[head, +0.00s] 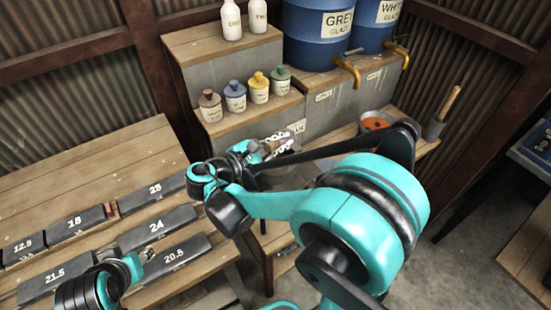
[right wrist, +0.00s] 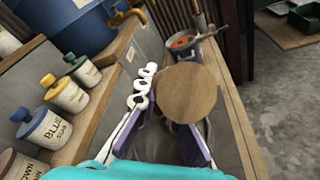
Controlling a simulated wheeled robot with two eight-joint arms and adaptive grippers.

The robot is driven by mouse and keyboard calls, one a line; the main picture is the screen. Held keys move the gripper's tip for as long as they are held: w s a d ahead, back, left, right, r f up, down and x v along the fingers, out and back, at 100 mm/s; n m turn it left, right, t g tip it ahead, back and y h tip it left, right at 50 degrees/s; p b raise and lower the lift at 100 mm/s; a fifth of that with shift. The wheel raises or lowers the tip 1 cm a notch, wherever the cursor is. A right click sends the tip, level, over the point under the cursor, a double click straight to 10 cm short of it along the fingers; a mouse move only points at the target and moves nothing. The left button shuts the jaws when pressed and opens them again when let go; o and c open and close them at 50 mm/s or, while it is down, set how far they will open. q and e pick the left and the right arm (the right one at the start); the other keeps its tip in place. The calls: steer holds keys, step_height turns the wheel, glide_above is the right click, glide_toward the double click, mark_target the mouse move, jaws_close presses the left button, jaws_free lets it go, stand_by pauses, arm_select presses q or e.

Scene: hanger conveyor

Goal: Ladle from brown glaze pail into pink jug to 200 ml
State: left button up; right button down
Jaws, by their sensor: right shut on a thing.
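A grey metal pail holding orange-brown glaze (head: 375,123) stands on the low wooden shelf at the right; it also shows at the top of the right wrist view (right wrist: 184,42). My right gripper (head: 275,147) is beside the lower shelf, left of the pail. In the right wrist view its dark purple finger pads (right wrist: 160,138) are shut near a round wooden disc (right wrist: 187,93), which may be the end of a held handle; I cannot identify it. No ladle bowl is distinguishable. My left gripper (head: 135,265) is low at the left, its jaws unclear. I see no pink jug.
A holder with a wooden-handled tool (head: 441,115) stands right of the pail. Several small capped jars (head: 258,88) line the middle shelf. Blue glaze barrels (head: 318,35) with brass taps stand above. Numbered dark blocks (head: 158,232) cover the left table.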

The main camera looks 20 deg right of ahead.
mark_target(291, 131)
steer(key=shift+d+r+p, duration=0.1)
steer(key=shift+r+p, duration=0.05)
steer(key=shift+p, duration=0.25)
steer(key=d+y+p, duration=0.1)
steer(key=p, duration=0.1)
steer(key=g+y+p, duration=0.1)
steer(key=y+p, duration=0.1)
steer(key=p, duration=0.1)
steer(key=w+d+r+y+p, duration=0.1)
steer(key=p, duration=0.2)
steer(key=shift+d+r+g+y, duration=0.1)
steer(key=shift+d+g+y, duration=0.2)
steer(key=shift+d+y, duration=0.1)
steer(key=shift+d+r+y+p, duration=0.15)
steer(key=shift+y+p, duration=0.15)
steer(key=shift+p, duration=0.35)
steer(key=y+p, duration=0.1)
steer(key=d+g+y+p, duration=0.1)
steer(key=d+y+p, duration=0.1)
steer(key=y+p, duration=0.1)
steer(key=shift+w+d+f+g, duration=0.2)
steer(key=shift+w+f+g, duration=0.1)
steer(key=shift+w+f, duration=0.1)
